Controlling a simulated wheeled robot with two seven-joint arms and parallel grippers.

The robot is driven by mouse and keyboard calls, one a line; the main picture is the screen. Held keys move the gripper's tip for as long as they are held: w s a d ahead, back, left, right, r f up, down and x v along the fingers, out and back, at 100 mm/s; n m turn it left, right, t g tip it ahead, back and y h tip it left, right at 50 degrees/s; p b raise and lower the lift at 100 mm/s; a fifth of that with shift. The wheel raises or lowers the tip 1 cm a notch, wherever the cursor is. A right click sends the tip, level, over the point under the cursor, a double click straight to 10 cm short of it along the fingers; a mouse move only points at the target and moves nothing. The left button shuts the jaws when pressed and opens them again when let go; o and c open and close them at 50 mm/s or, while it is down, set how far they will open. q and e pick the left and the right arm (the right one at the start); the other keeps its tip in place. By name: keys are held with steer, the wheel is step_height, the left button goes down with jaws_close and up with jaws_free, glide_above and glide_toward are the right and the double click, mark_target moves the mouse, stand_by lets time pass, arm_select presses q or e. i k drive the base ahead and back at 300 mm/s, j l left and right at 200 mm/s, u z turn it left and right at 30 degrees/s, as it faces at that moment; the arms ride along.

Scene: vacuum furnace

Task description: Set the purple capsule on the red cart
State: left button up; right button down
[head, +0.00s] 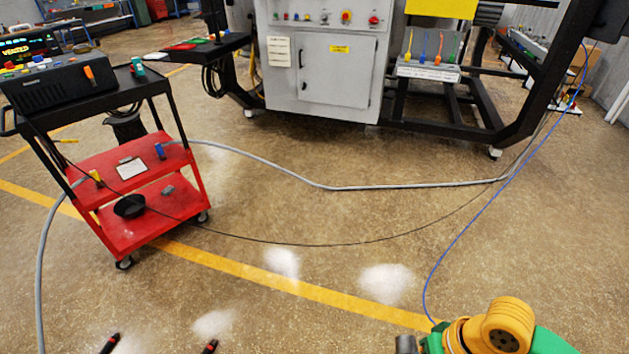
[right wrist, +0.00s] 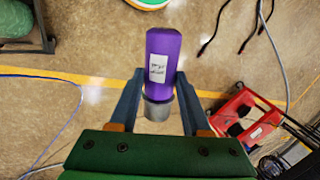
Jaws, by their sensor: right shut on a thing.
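The purple capsule (right wrist: 163,58) has a white label and a grey end piece. My right gripper (right wrist: 158,104) is shut on the capsule near that grey end, one finger on each side, and holds it over the floor. The red cart (head: 130,232) stands at the left of the head view. Its black top carries a dark control box; its red middle shelf has free patches around a few small items. The cart also shows at the right of the right wrist view (right wrist: 233,134), apart from the capsule. My left gripper is not in view.
On the middle shelf are a white card (head: 131,168), a blue item (head: 160,151) and a yellow item (head: 96,177). A black bowl (head: 129,206) sits on the lower shelf. A grey hose (head: 390,187) and a blue hose (head: 470,222) cross open floor.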

mark_target(128, 71)
steer(key=i+j+u, duration=0.1)
steer(key=i+u, duration=0.2)
steer(key=i, duration=0.3)
steer(key=i+u, duration=0.25)
steer(key=i, duration=0.3)
steer(key=i+l+u, duration=0.3)
steer(key=i, duration=0.3)
steer(key=i+l+u, duration=0.2)
steer(key=i, duration=0.35)
steer(key=i+l+u, duration=0.1)
steer(key=i+u, duration=0.15)
steer(key=i, duration=0.35)
steer(key=i+l+u, duration=0.2)
steer(key=i, duration=0.3)
steer(key=i+l+u, duration=0.2)
steer(key=i+l, duration=0.25)
steer(key=i+l+u, duration=0.6)
steer(key=l+u, duration=0.15)
steer(key=i+l+u, duration=0.25)
steer(key=l, duration=0.15)
steer(key=l+u, duration=0.25)
steer(key=l, duration=0.1)
